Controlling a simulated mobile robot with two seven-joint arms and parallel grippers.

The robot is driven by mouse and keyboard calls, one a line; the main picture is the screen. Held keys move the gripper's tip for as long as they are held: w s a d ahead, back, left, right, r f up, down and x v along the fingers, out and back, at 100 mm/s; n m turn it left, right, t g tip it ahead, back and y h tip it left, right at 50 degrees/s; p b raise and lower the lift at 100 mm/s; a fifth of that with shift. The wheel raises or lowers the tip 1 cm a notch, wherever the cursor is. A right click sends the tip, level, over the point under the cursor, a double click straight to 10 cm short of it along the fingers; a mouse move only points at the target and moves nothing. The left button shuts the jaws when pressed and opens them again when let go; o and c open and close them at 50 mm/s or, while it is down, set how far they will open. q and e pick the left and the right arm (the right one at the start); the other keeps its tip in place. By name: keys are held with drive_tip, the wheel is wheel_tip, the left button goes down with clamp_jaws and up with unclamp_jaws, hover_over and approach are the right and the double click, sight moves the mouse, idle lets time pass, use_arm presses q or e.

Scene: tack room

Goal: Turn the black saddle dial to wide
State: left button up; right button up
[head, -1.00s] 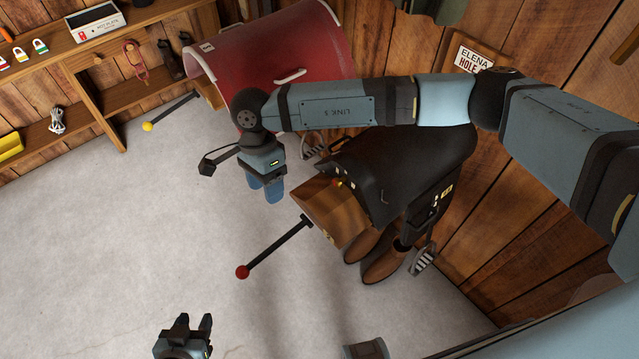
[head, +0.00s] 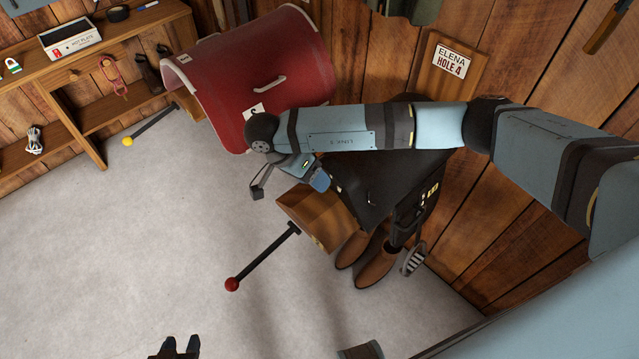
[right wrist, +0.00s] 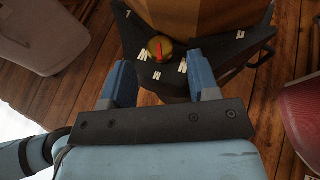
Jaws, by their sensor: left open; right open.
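The black saddle (head: 365,190) sits on a wooden rack under my right arm. In the right wrist view the saddle (right wrist: 205,84) shows its front edge with a round brass dial (right wrist: 160,48) bearing a red pointer mark. White letters stand around the dial, too small to read surely. My right gripper (head: 319,180) is at the saddle's front end. In the right wrist view the right gripper (right wrist: 160,66) is open, its blue fingers on either side of the dial's line and apparently short of it. In the head view the dial is hidden. My left gripper (head: 181,346) is open and empty at the bottom edge.
A red saddle-like cover (head: 255,75) lies on a rack at the back. A rod with a red ball (head: 232,284) sticks out from the wooden rack end (head: 312,215). Brown boots (head: 374,268) stand below. A shelf (head: 125,25) is at back left. The grey floor is clear.

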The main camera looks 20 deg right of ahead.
drive_tip(key=shift+x, duration=1.6)
drive_tip(key=c, duration=0.9)
